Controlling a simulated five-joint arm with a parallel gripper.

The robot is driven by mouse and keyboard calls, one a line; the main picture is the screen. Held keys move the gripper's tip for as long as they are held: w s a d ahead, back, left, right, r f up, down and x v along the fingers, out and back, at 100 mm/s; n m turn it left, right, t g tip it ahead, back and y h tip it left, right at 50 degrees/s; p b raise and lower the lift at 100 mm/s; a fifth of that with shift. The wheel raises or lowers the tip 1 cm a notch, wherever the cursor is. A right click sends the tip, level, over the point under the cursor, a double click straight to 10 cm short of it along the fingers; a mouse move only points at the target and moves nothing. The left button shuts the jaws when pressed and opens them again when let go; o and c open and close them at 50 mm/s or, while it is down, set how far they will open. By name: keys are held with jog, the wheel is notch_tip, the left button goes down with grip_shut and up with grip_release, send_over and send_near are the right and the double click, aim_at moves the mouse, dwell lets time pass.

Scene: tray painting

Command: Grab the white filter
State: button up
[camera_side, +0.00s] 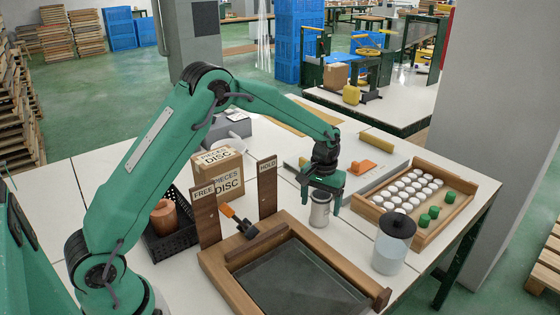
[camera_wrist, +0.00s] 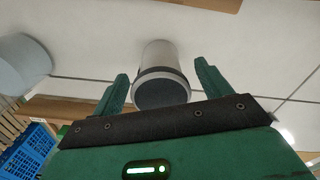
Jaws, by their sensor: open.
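A small white cylinder with a dark top, which looks like the white filter (camera_side: 320,213), stands upright on the white table behind the wooden-framed tray. My gripper (camera_side: 321,201) is above it, pointing down, with its two green fingers apart on either side of its upper part. In the wrist view the white filter (camera_wrist: 160,58) shows its dark round end between the open fingertips (camera_wrist: 162,76). A gap shows on each side, so the fingers do not appear to touch it.
A jar with a black lid (camera_side: 390,255) stands to the right; it also shows in the wrist view (camera_wrist: 22,65). The wooden-framed tray (camera_side: 220,270) is in front. A wooden box (camera_side: 458,212) of white and green discs is at right. Upright labelled boards (camera_side: 267,190) stand left.

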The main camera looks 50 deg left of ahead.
jog(key=c, duration=1.1)
jog(key=shift+r, duration=0.75)
jog(key=r, duration=0.3)
jog(key=shift+s+d+r, duration=0.1)
jog(key=shift+s+d, duration=0.05)
jog(key=shift+d, duration=0.25)
jog(key=s+d+r, duration=0.2)
jog(key=d, duration=0.1)
jog(key=s+d+r, duration=0.1)
jog(key=d+r, duration=0.1)
jog(key=d, duration=0.1)
jog(key=s+d+r, duration=0.2)
jog(key=d, duration=0.1)
jog(key=shift+s+d+r, duration=0.1)
jog(key=shift+s+r, duration=0.1)
jog(key=shift+s, duration=0.15)
